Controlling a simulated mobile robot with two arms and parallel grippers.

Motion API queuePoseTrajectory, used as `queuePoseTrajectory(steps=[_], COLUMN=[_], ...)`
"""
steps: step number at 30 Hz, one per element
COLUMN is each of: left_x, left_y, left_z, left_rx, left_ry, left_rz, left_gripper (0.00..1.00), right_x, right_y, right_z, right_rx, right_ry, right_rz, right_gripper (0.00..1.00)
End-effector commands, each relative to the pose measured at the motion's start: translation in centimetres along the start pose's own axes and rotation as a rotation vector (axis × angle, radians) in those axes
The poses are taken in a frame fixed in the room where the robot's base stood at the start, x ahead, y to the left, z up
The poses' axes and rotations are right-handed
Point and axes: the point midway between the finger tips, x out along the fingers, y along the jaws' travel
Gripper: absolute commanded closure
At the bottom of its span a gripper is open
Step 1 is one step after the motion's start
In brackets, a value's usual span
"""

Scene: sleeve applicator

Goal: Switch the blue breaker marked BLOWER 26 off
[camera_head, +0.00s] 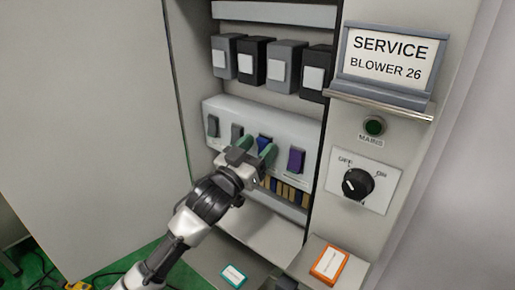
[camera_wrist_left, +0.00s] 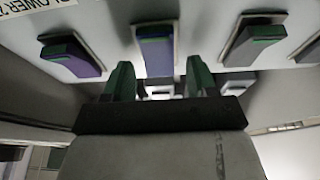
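The blue breaker (camera_head: 264,140) sits in the light panel strip (camera_head: 298,124), between a grey breaker and a purple one. My left gripper (camera_head: 256,150) is in front of it with its green fingers apart and nothing between them. In the left wrist view the blue breaker (camera_wrist_left: 155,52) lies ahead of the gap between the open fingers (camera_wrist_left: 159,78), and no contact shows. Its lower part is hidden in the head view by the fingers. Which way its lever is set cannot be told. A sign (camera_head: 385,57) reads SERVICE BLOWER 26. My right gripper is not in view.
A purple breaker (camera_head: 296,160) stands right of the blue one, grey breakers (camera_head: 236,133) to its left. Dark blocks (camera_head: 284,63) hang above. A rotary knob (camera_head: 357,184) and green lamp (camera_head: 375,125) are on the right panel. An orange-edged box (camera_head: 329,264) is below.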

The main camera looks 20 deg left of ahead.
Motion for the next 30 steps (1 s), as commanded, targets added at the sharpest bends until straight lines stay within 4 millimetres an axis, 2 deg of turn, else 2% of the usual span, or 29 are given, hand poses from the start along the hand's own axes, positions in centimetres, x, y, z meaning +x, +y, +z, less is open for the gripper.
queuePoseTrajectory(steps=[8,11,21,25,30], left_x=[-0.4,-1.6,-8.3,-10.0,-10.8], left_y=[0.0,0.0,0.0,0.0,0.0], left_z=[0.1,0.3,0.4,0.3,0.1], left_rx=[0.000,0.000,0.000,0.000,0.000], left_ry=[-0.001,-0.002,-0.003,-0.002,0.000], left_rz=[0.000,0.000,0.000,0.000,0.000], left_gripper=[0.43,0.43,0.43,0.43,0.43], right_x=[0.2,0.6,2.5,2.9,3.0], right_y=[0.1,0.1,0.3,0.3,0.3], right_z=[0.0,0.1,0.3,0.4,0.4], right_rx=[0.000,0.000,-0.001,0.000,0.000], right_ry=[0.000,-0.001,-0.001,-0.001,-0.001], right_rz=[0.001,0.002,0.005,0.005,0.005], right_gripper=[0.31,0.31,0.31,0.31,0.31])
